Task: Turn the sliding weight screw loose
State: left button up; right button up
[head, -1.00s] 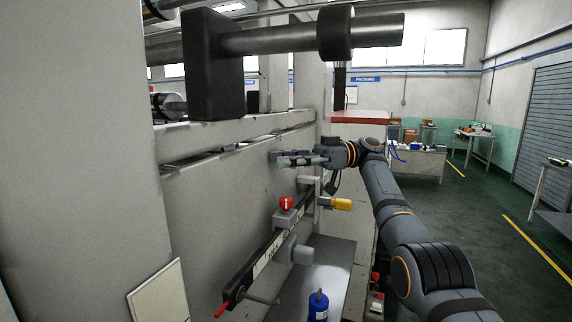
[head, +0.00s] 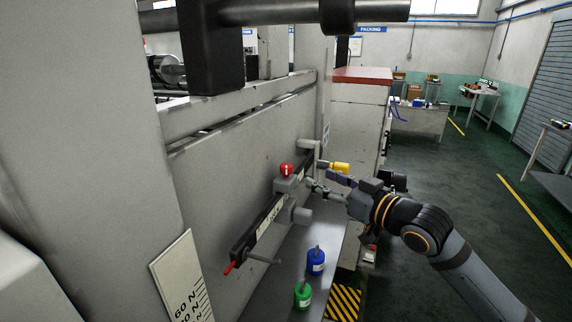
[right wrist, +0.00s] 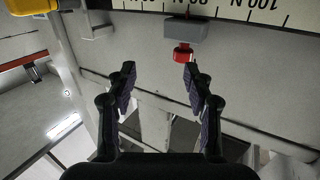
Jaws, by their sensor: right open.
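The red screw knob (head: 286,170) stands upright on the grey sliding weight (head: 285,185), which sits on the dark, scale-marked lever bar (head: 268,222). My right gripper (head: 321,183) is open and empty, just right of the knob and weight and apart from them. In the right wrist view the red knob (right wrist: 183,54) and the sliding weight (right wrist: 186,30) lie beyond the fingertips (right wrist: 159,74), nearer the right finger. The knob is not between the fingers. My left gripper is out of view.
A yellow-ended part (head: 340,168) sticks out close behind my right gripper. A blue weight (head: 316,262) and a green weight (head: 303,294) stand on the shelf below the bar. The grey machine wall (head: 225,190) borders the bar's left side.

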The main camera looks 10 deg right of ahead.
aim_at(291, 171)
jog(key=shift+n+y, duration=0.3)
jog(key=shift+y, duration=0.2)
jog(key=w+a+p, duration=0.1)
jog(key=w+a, duration=0.1)
jog(key=w+a+p, duration=0.1)
jog(key=w+a, duration=0.1)
jog(key=a, duration=0.1)
jog(key=w+a+p, duration=0.1)
jog(key=w+a, duration=0.1)
jog(key=shift+a+r+p, duration=0.2)
jog(key=shift+r+p, duration=0.1)
jog(key=shift+p, duration=0.05)
jog(key=shift+w+a+f, duration=0.1)
jog(key=shift+w+a, duration=0.05)
jog(key=shift+w, duration=0.2)
grip_shut()
